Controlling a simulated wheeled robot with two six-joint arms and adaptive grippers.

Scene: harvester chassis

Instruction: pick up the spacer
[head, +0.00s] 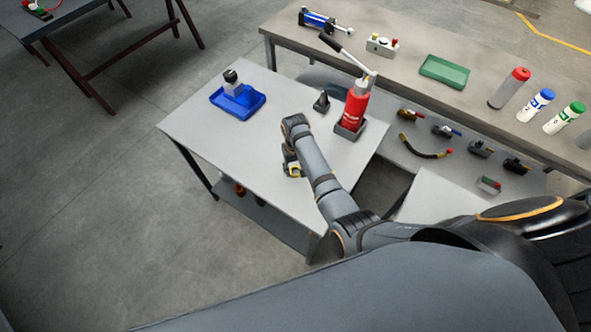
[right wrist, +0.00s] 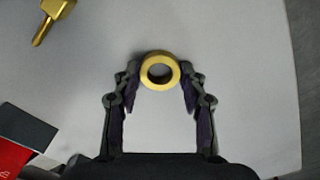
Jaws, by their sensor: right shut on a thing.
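The spacer (right wrist: 160,71) is a gold ring with a round hole, seen in the right wrist view at the fingertips. My right gripper (right wrist: 160,84) is shut on it, with one finger touching each side of the ring. In the head view my right gripper (head: 292,168) is over the small grey table, mostly hidden by its own arm. I cannot tell from these views how far the spacer is above the tabletop. My left gripper is not in view.
A red bottle jack (head: 356,103) stands in a dark base near the gripper. A blue tray (head: 256,104) holds a block at the left. A gold fitting (right wrist: 47,22) lies on the tabletop. A long bench (head: 440,101) with bottles and a green tray runs behind.

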